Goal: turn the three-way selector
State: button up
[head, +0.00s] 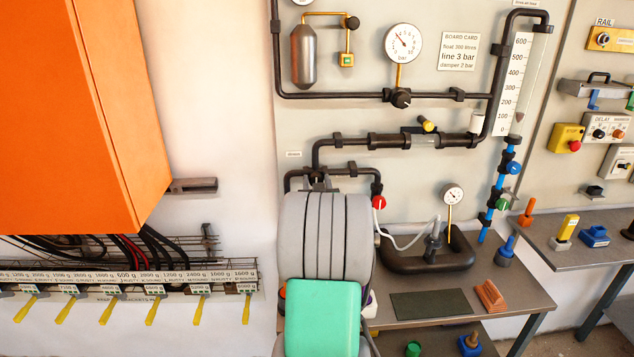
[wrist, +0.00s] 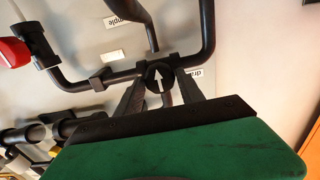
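The three-way selector (wrist: 160,77) is a round black knob with a white arrow, set where dark pipes meet on the panel. In the wrist view its arrow points up. The two dark fingers of my gripper (wrist: 163,88) reach up on either side of the knob, with a gap between them. They look apart from it, though contact on the left side is hard to judge. In the head view my grey and green arm (head: 323,318) covers the gripper, and only the dark pipe fittings above the arm show there.
A "sample" label (wrist: 125,19) and a partly covered drain label (wrist: 196,73) are near the selector. A red-handled valve (head: 379,202) is on the pipe to its right in the head view. An orange cabinet (head: 75,110) juts out at left. A bench (head: 400,310) stands below.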

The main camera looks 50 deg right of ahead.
grip_shut()
jog(key=shift+f+b, duration=0.1)
jog(key=shift+b, duration=0.5)
